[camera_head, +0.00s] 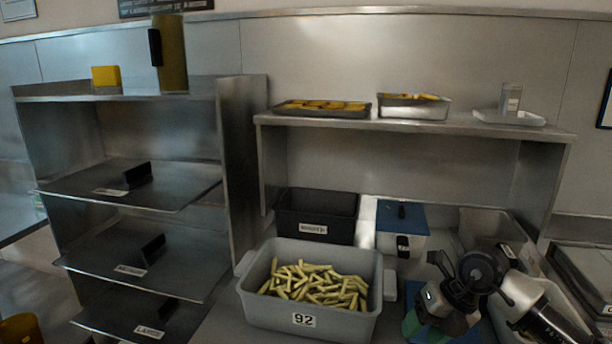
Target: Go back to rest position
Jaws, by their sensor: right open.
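My right gripper (438,284) is at the lower right, with its arm coming in from the bottom right corner. It is open, and I see nothing between its fingers. It is just right of the grey bin of fries (262,310), which is marked 92, and in front of a blue-lidded container (402,218). A blue and green item (420,328) shows partly below the gripper. The arm hides part of the pale bins behind it. My left gripper is not in view.
A black bin (317,215) stands behind the fries. An upper shelf (330,122) carries trays of food and a small shaker (510,99). A metal rack (130,185) with labelled shelves stands on the left. A pale container (485,222) is close behind my right arm.

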